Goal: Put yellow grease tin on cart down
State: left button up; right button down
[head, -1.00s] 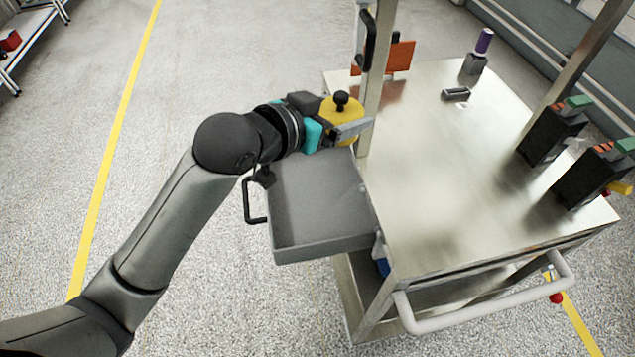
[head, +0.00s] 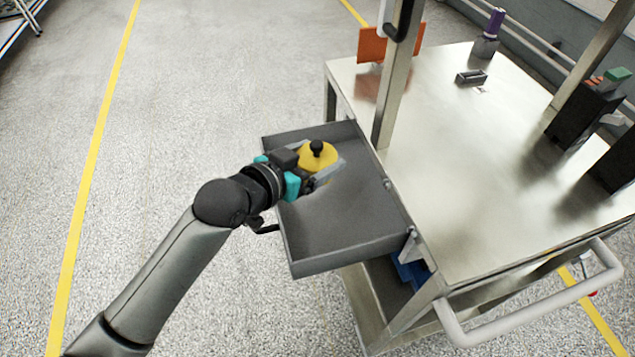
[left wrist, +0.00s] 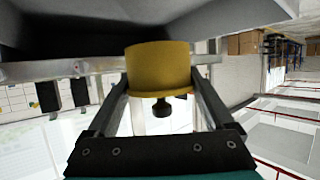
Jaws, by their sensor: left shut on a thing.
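The yellow grease tin (head: 318,157) with a black knob on top is held in my left gripper (head: 322,170), over the open grey drawer (head: 345,220) at the cart's left side. In the left wrist view the tin (left wrist: 158,68) sits between both fingers of the gripper (left wrist: 160,85), its knob pointing down in the picture. I cannot tell how far above the drawer floor the tin is. The cart (head: 460,190) has a bare metal top right of the drawer. My right gripper is not in view.
A metal post (head: 397,80) rises at the cart's left edge beside the drawer. An orange panel (head: 372,45), a purple-topped item (head: 494,28) and a small dark block (head: 471,77) are at the back. Black devices (head: 580,115) stand at the right. The drawer's front is clear.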

pick_arm(q)
notch_tip(320, 180, down, 6)
jog(key=shift+b, duration=0.85)
jog(key=shift+f, duration=0.6)
jog(key=o, duration=1.4)
jog(key=shift+r, duration=0.2)
jog(key=p+v, duration=0.2)
jog(key=v, duration=1)
jog(key=shift+r, duration=0.25)
